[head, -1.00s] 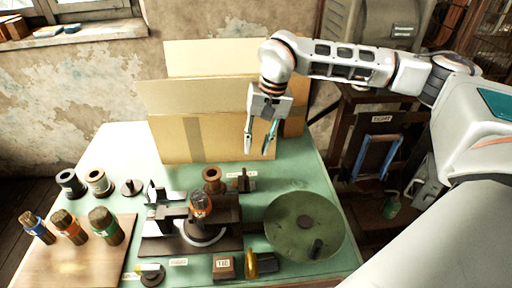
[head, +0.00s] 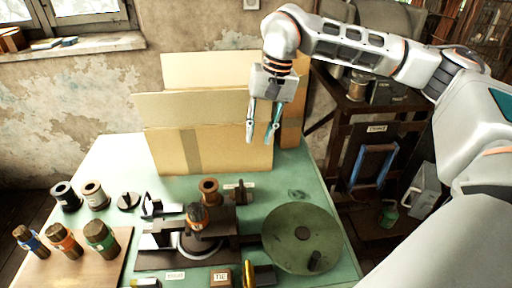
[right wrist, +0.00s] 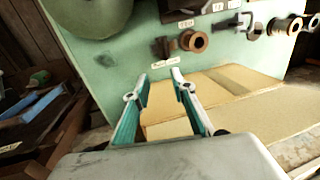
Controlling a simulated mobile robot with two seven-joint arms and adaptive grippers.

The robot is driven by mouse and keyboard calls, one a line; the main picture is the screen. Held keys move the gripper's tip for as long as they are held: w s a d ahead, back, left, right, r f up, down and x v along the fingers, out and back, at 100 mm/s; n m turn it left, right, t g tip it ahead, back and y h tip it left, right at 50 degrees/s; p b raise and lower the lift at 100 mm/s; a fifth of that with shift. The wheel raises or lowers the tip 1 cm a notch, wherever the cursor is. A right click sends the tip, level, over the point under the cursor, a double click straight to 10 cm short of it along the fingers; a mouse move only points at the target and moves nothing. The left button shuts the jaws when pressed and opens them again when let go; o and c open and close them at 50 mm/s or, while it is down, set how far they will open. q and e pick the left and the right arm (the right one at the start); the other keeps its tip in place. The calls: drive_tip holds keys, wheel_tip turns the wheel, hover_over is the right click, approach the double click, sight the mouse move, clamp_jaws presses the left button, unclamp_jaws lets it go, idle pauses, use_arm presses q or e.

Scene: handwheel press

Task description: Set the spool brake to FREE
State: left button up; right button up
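A copper-coloured spool (head: 209,190) stands at the back of the press on the green table. A dark lever-like part (head: 239,192) sits just right of it, which may be the spool brake; its setting cannot be read. In the right wrist view the spool (right wrist: 193,41) and the dark part (right wrist: 162,47) show beyond my fingers, near small unreadable labels. My right gripper (head: 261,139) is open and empty, above the table in front of the cardboard. Its fingers (right wrist: 159,82) are apart in the right wrist view. My left gripper is not in view.
Cardboard panels (head: 215,110) stand at the table's back. The press (head: 190,258) fills the middle, with a large green handwheel (head: 290,222) right of it. The back right of the green table is clear.

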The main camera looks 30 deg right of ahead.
drive_tip(key=shift+s+d+r, duration=0.1)
drive_tip(key=shift+d+r, duration=0.1)
drive_tip(key=shift+r, duration=0.95)
drive_tip(key=shift+s+d+r, duration=0.1)
drive_tip(key=shift+d+r, duration=0.1)
drive_tip(key=shift+r, duration=0.9)
drive_tip(key=b, duration=0.2)
approach(242, 184)
drive_tip(key=f, duration=0.3)
drive_tip(key=a+f, duration=0.1)
drive_tip(key=f, duration=0.2)
drive_tip(key=shift+w+a+f, duration=0.1)
drive_tip(key=shift+w+f, duration=0.05)
drive_tip(key=shift+w, duration=0.05)
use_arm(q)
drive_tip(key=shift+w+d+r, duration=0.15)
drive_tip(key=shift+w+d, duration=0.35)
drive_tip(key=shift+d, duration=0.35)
use_arm(e)
drive_tip(key=shift+w+a+f, duration=0.1)
drive_tip(key=shift+a+f, duration=0.05)
drive_tip(key=shift+f, duration=0.55)
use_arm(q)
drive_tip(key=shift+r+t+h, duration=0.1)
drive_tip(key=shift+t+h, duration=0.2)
use_arm(e)
clamp_jaws()
